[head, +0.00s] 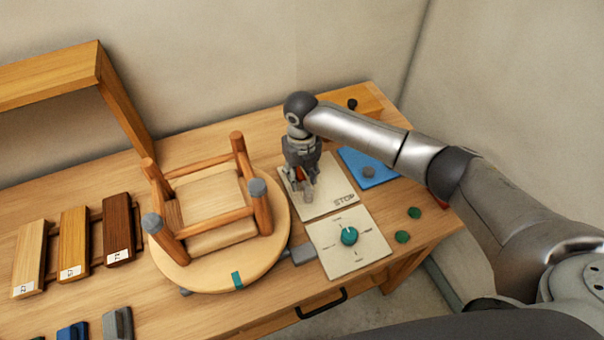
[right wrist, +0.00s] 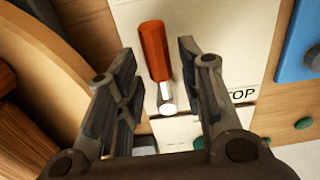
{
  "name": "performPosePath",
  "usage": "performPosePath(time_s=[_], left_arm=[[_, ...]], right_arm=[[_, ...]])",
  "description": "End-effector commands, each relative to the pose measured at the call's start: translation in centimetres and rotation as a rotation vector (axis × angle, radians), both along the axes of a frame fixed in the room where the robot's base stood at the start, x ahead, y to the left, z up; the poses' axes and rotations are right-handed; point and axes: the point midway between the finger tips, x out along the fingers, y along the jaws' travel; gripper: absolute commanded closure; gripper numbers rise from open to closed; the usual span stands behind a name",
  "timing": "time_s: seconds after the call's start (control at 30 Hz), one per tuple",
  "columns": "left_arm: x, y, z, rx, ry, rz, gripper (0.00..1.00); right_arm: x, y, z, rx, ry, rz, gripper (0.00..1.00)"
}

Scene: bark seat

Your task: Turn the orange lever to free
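The orange lever (right wrist: 154,50) shows in the right wrist view as an orange-red handle on a short silver shaft above a pale plate (right wrist: 228,40). In the head view only a bit of its orange (head: 299,174) shows behind my gripper. The plate (head: 334,187) reads STOP at its lower right; any other label is hidden. My right gripper (head: 303,192) is over the plate. In the right wrist view it (right wrist: 157,62) is open, one finger on each side of the lever, with gaps on both sides. My left gripper is not in view.
A teal knob (head: 349,236) sits on a second plate (head: 372,252) in front. An upturned stool (head: 170,267) stands close on the left. A blue plate (head: 382,181) lies right, with green discs (head: 403,237) nearer. Wood samples (head: 73,245) lie far left.

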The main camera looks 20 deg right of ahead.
Motion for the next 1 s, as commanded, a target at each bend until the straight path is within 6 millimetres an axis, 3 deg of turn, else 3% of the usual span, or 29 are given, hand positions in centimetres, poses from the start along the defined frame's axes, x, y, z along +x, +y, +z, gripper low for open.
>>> performPosePath(time_s=[0.37,0.47,0.8,1.0], left_arm=[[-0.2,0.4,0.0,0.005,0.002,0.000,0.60],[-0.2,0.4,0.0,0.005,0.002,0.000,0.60],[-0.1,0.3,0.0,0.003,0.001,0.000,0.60],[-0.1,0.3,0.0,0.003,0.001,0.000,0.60]], right_arm=[[0.0,0.0,0.5,0.001,-0.001,-0.002,0.60],[0.1,0.0,1.7,0.001,-0.003,-0.001,0.60],[0.1,0.0,8.7,0.001,-0.003,-0.001,0.60],[0.1,0.0,11.3,0.001,-0.001,-0.001,0.60]])
